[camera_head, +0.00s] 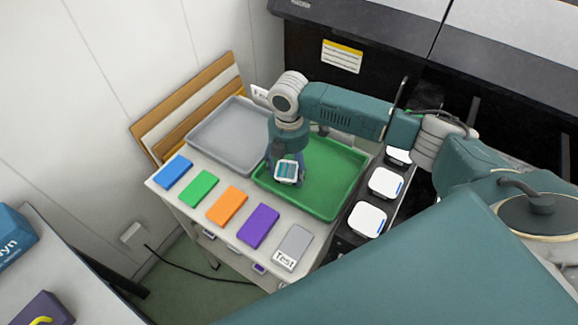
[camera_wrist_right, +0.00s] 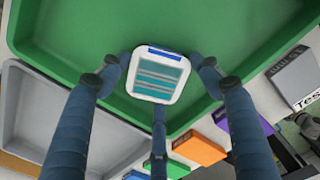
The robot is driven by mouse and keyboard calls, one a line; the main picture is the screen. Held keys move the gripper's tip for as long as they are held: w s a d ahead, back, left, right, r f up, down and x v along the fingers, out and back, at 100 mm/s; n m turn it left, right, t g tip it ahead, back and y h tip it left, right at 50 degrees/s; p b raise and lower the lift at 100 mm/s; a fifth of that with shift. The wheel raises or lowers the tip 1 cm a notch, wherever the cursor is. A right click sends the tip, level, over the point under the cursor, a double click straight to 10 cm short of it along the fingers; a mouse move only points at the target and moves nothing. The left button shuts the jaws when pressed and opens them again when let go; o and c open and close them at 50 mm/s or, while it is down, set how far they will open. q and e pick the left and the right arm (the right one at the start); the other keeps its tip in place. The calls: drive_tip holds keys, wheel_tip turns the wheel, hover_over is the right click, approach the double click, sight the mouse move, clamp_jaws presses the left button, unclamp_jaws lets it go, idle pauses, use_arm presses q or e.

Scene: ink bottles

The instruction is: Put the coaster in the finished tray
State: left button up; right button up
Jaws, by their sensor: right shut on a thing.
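The coaster (camera_head: 286,173) is a small white rounded square with teal and grey stripes and a blue edge strip; it also shows in the right wrist view (camera_wrist_right: 158,76). My right gripper (camera_head: 287,161) points down and is shut on it, with fingers around its edges in the wrist view. The coaster is over the front left part of the green tray (camera_head: 336,208); its height above the floor of the tray is hard to tell. A grey tray (camera_head: 225,132), empty, lies to the left. A white label behind the trays, starting with "F", is mostly hidden. My left gripper is not in view.
Blue (camera_head: 173,172), green (camera_head: 199,188), orange (camera_head: 227,206), purple (camera_head: 258,226) and grey "Test" (camera_head: 292,248) boxes line the table's front edge. White-topped items (camera_head: 385,183) stand on a dark surface to the right. The green tray looks otherwise empty.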

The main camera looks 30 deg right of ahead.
sight(289, 172)
drive_tip(key=o, duration=1.9)
drive_tip(key=shift+f, duration=0.15)
drive_tip(key=shift+o, duration=0.2)
wheel_tip(289, 172, up, 12)
drive_tip(key=b, duration=0.2)
drive_tip(key=shift+r, duration=0.2)
